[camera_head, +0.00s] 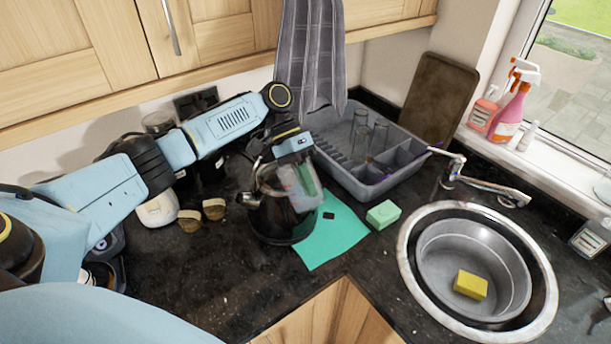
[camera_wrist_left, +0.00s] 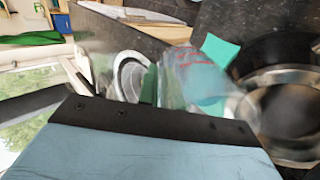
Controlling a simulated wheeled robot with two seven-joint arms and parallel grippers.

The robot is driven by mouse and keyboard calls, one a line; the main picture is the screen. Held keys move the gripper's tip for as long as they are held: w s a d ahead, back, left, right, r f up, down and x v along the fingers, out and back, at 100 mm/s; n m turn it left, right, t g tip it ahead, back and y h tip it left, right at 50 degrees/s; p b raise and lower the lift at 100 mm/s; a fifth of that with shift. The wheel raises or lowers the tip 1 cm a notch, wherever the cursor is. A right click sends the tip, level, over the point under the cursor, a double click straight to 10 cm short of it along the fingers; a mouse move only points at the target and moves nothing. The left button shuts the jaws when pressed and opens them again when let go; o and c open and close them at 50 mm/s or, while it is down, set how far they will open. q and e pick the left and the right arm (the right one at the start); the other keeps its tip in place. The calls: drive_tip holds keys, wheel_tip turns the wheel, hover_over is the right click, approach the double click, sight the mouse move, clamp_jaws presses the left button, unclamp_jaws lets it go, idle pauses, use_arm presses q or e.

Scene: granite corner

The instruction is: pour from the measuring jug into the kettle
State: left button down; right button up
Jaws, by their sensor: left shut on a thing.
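The clear measuring jug (camera_head: 303,184) with red markings hangs tilted in my left gripper (camera_head: 296,150) above the kettle. In the left wrist view the jug (camera_wrist_left: 190,75) overlaps the left side of the kettle. The dark kettle (camera_head: 280,218) stands on the counter, partly hidden behind the jug; its wide round top (camera_wrist_left: 285,105) shows in the left wrist view. My left gripper is shut on the jug. I cannot tell whether liquid is flowing or whether jug and kettle touch. My right gripper is not in view.
A teal cloth (camera_head: 335,236) lies beside the kettle, with a green sponge (camera_head: 383,214) to its right. A grey dish rack (camera_head: 345,173) with glasses stands behind. The sink (camera_head: 412,290) holds a basin and yellow sponge (camera_head: 470,284). A white jar (camera_head: 157,210) stands left; counter in front is clear.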

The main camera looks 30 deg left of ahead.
use_arm(q)
drive_tip(key=shift+s+d+t+y, duration=0.1)
drive_tip(key=shift+t+y, duration=0.2)
drive_tip(key=shift+y, duration=0.3)
drive_tip(key=shift+f+y+b, duration=0.2)
drive_tip(key=shift+y+b, duration=0.2)
drive_tip(key=shift+r+t+y+b, duration=0.15)
drive_tip(key=shift+t+y+b, duration=0.25)
drive_tip(key=shift+y, duration=0.1)
drive_tip(key=shift+r+y, duration=0.35)
drive_tip(key=shift+y, duration=0.15)
drive_tip(key=shift+r+t+p, duration=0.3)
drive_tip(key=shift+r+p, duration=0.45)
drive_tip(key=shift+p, duration=0.35)
drive_tip(key=shift+r+y+b, duration=0.35)
drive_tip(key=shift+y, duration=0.25)
drive_tip(key=shift+a+f+t+y, duration=0.2)
drive_tip(key=shift+f+t+y, duration=0.2)
drive_tip(key=shift+f+y, duration=0.1)
drive_tip(key=shift+w+a+f, duration=0.1)
drive_tip(key=shift+w+f, duration=0.05)
drive_tip(key=shift+w, duration=0.05)
drive_tip(key=shift+w+a+r+t+y, duration=0.1)
drive_tip(key=shift+a+r+t+y, duration=0.1)
drive_tip(key=shift+y, duration=0.25)
drive_tip(key=shift+w+a+r+t+y, duration=0.1)
drive_tip(key=shift+t+y, duration=0.1)
drive_tip(key=shift+y, duration=0.25)
